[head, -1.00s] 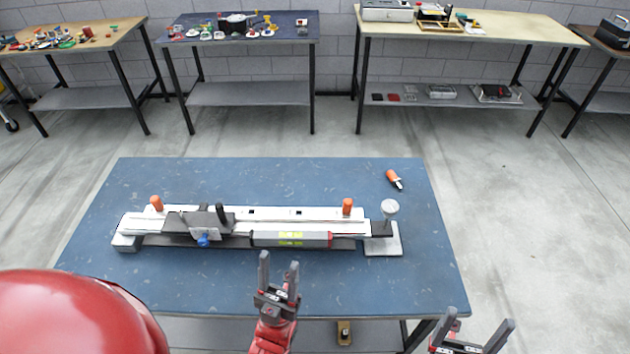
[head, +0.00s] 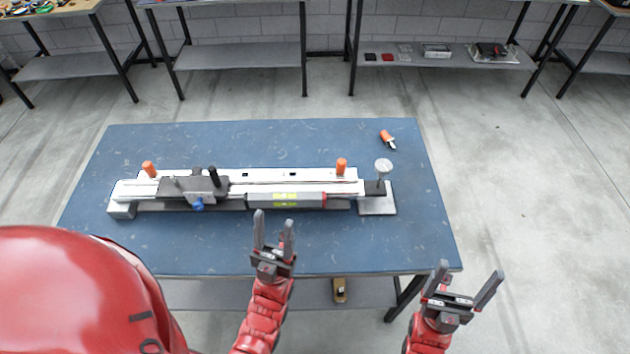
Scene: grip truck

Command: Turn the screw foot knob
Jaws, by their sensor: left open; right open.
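A long white and grey device with a rail (head: 240,189) lies across the blue table. At its right end a pale round knob (head: 383,165) stands on a stem above a light base plate (head: 377,206); this looks like the screw foot knob. My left gripper (head: 273,226) is open and empty, in front of the device and left of the knob, with its fingers pointing up in the picture. My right gripper (head: 467,281) is open and empty near the table's front right corner. Neither gripper touches the knob.
The blue table (head: 250,141) is mostly bare behind the device. An orange-handled tool (head: 387,139) lies behind the knob. Orange knobs (head: 341,166) and a dark post (head: 214,176) stick up from the device. Other workbenches (head: 430,57) stand along the far wall.

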